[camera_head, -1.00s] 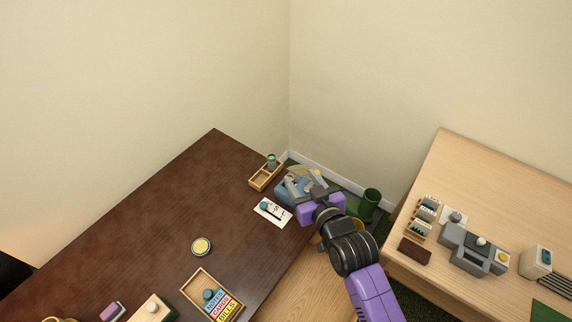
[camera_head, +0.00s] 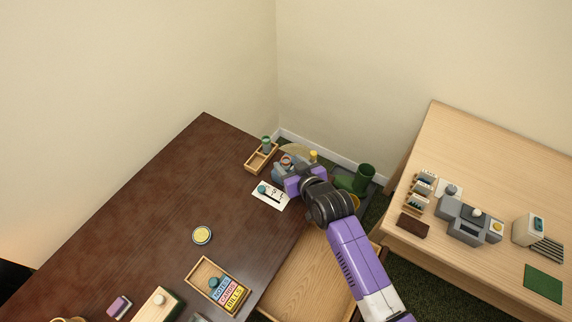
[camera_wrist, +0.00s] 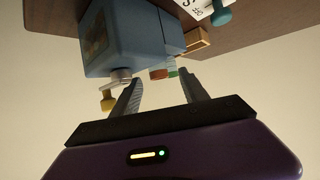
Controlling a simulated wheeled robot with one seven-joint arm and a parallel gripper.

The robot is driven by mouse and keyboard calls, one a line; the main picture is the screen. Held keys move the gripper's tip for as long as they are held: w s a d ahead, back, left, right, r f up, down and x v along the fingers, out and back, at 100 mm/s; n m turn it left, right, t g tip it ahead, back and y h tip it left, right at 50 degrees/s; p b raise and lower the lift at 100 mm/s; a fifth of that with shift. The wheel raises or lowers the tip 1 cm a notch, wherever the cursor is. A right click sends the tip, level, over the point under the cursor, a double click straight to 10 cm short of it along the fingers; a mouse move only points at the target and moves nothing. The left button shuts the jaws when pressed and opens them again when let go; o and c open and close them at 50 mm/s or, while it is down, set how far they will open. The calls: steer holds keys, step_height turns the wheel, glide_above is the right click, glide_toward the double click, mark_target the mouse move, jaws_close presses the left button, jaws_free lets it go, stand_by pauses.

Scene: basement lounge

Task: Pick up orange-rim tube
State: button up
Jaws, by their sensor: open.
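In the wrist view my gripper (camera_wrist: 158,84) is open, its two fingers apart with nothing held between them. Beyond the fingertips is a small piece with an orange-red end (camera_wrist: 158,73), beside a small green piece (camera_wrist: 172,71). I cannot tell for sure whether the orange-red one is the orange-rim tube. In the head view a small reddish-rimmed round thing (camera_head: 286,160) shows just past my gripper (camera_head: 288,175), at the dark table's far right corner. The gripper and wrist partly hide that spot.
A blue box with a crank (camera_wrist: 125,40) stands close to the fingers. A wooden tray (camera_head: 252,166) holding a green jar (camera_head: 266,143) and a white card (camera_head: 266,203) lie nearby on the dark table (camera_head: 150,200). A green bin (camera_head: 364,176) stands beyond the gripper. A light table (camera_head: 455,140) is at right.

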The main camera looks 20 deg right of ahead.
mark_target(287, 160)
steer(key=shift+x, duration=1.65)
steer(key=shift+c, duration=0.2)
jaws_close()
